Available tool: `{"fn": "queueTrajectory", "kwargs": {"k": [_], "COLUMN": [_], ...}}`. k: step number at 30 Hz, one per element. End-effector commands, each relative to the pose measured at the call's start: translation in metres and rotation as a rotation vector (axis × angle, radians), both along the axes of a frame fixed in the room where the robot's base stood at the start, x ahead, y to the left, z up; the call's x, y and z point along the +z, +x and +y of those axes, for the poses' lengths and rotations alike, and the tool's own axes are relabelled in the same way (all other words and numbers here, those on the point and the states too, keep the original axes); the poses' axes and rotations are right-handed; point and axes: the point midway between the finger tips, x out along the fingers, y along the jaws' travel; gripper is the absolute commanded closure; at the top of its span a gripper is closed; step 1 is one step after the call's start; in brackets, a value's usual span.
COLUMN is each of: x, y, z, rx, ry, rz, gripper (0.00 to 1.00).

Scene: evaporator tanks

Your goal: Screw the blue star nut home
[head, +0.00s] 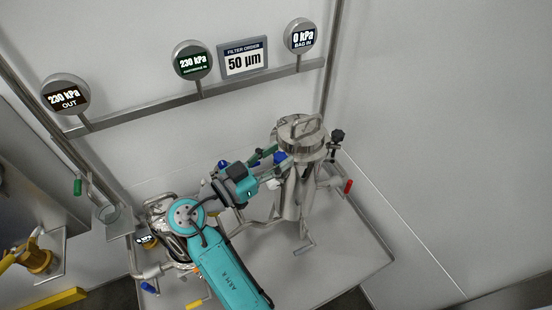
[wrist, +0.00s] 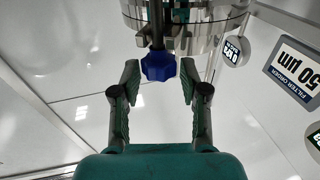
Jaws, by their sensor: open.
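The blue star nut (wrist: 158,67) hangs on a dark threaded rod below the shiny steel rim of a vessel in the wrist view. It also shows as a small blue spot (head: 280,158) on the near left side of the steel vessel (head: 298,185) in the head view. My gripper (wrist: 160,78) is open, with one green fingertip on each side of the nut and a visible gap on both sides. In the head view my gripper (head: 272,160) reaches to the vessel just below its lid (head: 302,135). How far the nut sits along its rod is unclear.
A dark knob (head: 337,135) and a red-handled valve (head: 348,186) stand right of the vessel. Gauges, including one reading 0 kPa (head: 302,35), and a 50 µm filter order sign (head: 244,59) are on a rail behind. The steel skid top (head: 340,255) is clear at front right.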

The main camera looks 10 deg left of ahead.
Motion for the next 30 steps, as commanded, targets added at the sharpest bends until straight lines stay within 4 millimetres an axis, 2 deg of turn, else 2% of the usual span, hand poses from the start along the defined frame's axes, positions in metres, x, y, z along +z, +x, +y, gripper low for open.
{"fn": "queueTrajectory", "kwargs": {"k": [9,15,21,30], "x": [0.056,0.082,0.09,0.09], "y": [0.0,0.0,0.0,0.0], "z": [0.0,0.0,0.0,0.0], "rx": [0.0,0.0,0.001,0.002], "ry": [0.004,0.002,0.0,-0.002], "rz": [-0.003,-0.001,0.001,0.003], "gripper": [0.56,0.56,0.56,0.56]}}
